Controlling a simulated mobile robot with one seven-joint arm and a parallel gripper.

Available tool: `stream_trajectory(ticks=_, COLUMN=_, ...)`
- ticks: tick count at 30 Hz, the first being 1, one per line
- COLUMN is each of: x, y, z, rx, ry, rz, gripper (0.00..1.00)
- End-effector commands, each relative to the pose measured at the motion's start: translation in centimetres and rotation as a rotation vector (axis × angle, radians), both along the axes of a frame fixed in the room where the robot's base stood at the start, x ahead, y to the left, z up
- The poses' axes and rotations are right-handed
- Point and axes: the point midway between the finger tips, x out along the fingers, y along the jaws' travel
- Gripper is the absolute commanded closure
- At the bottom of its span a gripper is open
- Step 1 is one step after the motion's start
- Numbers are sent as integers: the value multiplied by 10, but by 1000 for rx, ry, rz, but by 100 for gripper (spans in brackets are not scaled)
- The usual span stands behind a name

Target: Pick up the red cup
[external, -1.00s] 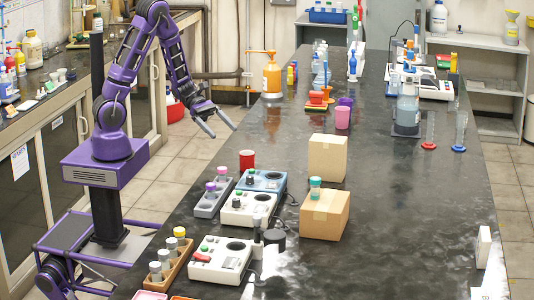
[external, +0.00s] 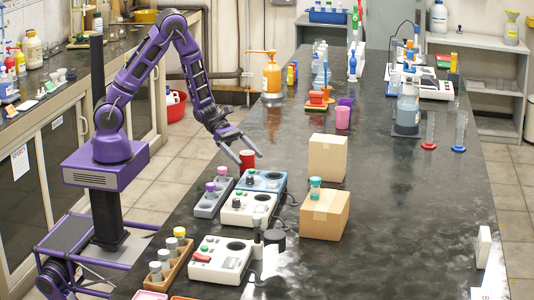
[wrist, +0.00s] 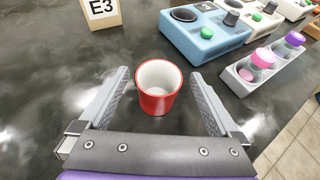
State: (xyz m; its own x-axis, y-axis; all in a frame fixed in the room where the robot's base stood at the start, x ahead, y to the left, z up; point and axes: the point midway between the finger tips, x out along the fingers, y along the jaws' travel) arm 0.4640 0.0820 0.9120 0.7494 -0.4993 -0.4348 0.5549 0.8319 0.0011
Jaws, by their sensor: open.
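The red cup (external: 246,156) stands upright on the black bench, partly hidden behind my gripper in the external view. In the wrist view the cup (wrist: 158,88) has a white inside, looks empty and sits between the tips of my open fingers. My gripper (external: 248,159) reaches down at the cup from the left side of the bench. In the wrist view there is a gap between the cup and each finger of my gripper (wrist: 157,85). I cannot tell whether the fingertips are low enough to be around the cup's wall.
A blue device (external: 264,180) and a grey rack (external: 212,198) with capped vials stand close to the cup. A white device (external: 247,208) is nearer the camera. Cardboard boxes (external: 327,158) stand to the right. The bench behind the cup is clear.

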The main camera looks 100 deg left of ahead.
Motion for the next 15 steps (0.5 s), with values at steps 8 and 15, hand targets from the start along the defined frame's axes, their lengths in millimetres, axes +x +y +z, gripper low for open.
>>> stream_trajectory(ticks=8, x=28, y=-17, z=-12, rx=-1, ry=1, rz=-1, gripper=2)
stream_trajectory(ticks=15, x=29, y=-17, z=-12, rx=-1, ry=0, rz=0, gripper=2)
